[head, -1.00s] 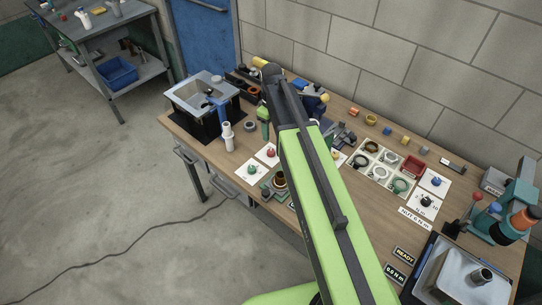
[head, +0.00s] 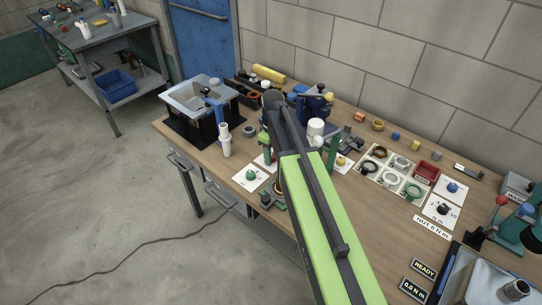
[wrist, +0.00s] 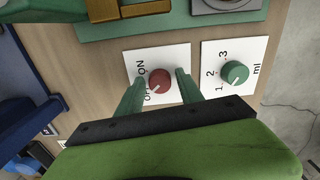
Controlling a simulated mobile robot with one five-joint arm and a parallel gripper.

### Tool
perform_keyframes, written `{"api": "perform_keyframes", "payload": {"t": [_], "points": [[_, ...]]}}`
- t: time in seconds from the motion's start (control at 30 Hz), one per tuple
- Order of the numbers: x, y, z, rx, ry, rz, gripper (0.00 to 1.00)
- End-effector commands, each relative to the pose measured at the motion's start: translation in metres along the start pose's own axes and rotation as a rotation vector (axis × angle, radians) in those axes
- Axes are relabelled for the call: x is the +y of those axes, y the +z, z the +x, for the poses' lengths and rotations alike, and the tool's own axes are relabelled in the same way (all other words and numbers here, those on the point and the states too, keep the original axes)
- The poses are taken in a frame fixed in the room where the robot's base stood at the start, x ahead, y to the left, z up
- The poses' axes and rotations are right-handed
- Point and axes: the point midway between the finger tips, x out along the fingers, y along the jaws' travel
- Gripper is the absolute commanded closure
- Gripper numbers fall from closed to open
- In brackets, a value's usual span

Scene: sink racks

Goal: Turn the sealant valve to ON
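The sealant valve is a red knob (wrist: 160,79) on a white card (wrist: 172,56) marked OFF and ON in the wrist view. A pale mark on the knob points to the lower left, toward the OFF lettering. My gripper (wrist: 161,74) is open, with one green finger on each side of the knob in the picture. Gaps show between fingers and knob; I cannot tell how far above the card the tips are. In the head view my gripper (head: 300,152) is spread over the bench, and my arm hides the red knob.
Right beside it in the wrist view is a teal knob (wrist: 234,72) on a card marked 1, 2, 3 ml. A green plate with a brass part (wrist: 118,10) lies close by. A blue object (wrist: 22,100) stands at left. The bench (head: 385,220) has bare wood toward its front.

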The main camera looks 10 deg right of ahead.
Motion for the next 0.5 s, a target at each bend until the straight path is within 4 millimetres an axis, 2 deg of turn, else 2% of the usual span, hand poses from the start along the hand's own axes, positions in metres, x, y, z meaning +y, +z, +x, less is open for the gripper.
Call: {"api": "perform_keyframes", "payload": {"t": [0.07, 0.3, 0.4, 0.5], "points": [[0.0001, 0.0001, 0.0, 0.0, 0.0, 0.0, 0.68], [0.0, 0.0003, 0.0001, 0.0, -0.001, 0.0, 1.0], [-0.0051, -0.0041, 0.0001, 0.0, -0.002, 0.001, 1.0], [-0.002, -0.0009, 0.0002, 0.001, -0.004, 0.006, 1.0]]}}
